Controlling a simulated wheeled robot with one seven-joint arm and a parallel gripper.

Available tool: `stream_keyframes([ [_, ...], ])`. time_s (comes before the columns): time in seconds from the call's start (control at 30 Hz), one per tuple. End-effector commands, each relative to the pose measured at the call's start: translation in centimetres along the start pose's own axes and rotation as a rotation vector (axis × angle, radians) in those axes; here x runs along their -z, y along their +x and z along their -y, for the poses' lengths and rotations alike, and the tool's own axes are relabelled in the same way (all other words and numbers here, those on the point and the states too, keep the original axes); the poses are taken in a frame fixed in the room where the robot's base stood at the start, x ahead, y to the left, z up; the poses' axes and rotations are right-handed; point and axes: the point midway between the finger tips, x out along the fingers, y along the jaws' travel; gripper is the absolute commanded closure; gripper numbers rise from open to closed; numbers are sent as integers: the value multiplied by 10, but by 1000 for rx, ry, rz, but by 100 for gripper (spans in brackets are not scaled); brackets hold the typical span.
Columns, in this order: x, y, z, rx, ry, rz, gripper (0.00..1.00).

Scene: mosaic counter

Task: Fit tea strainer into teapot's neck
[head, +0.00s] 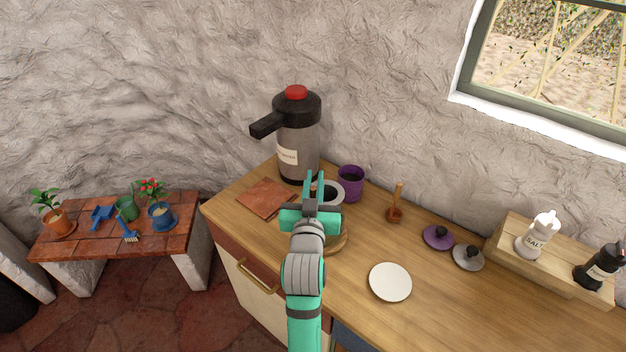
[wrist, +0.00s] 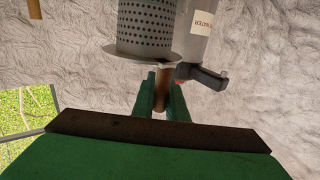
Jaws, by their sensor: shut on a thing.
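The tea strainer is a grey perforated metal cylinder (wrist: 148,28) with a wide flat rim, and its brown handle (wrist: 161,98) lies between my fingers. In the head view its pale rim with a dark opening (head: 333,188) shows just beside my fingertips. My gripper (head: 314,188) is shut on the handle and holds the strainer above the counter; its fingers also show in the wrist view (wrist: 162,97). A purple vessel (head: 350,186) with a dark open top stands just right of and behind the strainer. I cannot tell whether it is the teapot; no spout or handle shows.
A tall urn (head: 298,145) with a black spout stands behind on the left, near a terracotta tile (head: 266,198). A round wooden piece (head: 343,240) is partly hidden by my arm. A wooden-handled tool (head: 394,210), purple lid (head: 437,238), grey lid (head: 467,258) and white plate (head: 390,282) lie right.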

Motion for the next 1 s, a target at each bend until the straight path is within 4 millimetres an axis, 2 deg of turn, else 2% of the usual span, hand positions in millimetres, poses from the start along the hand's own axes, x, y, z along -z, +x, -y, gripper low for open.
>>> stream_keyframes([
  [1.0,-26,0,0,0,0,0,100],
])
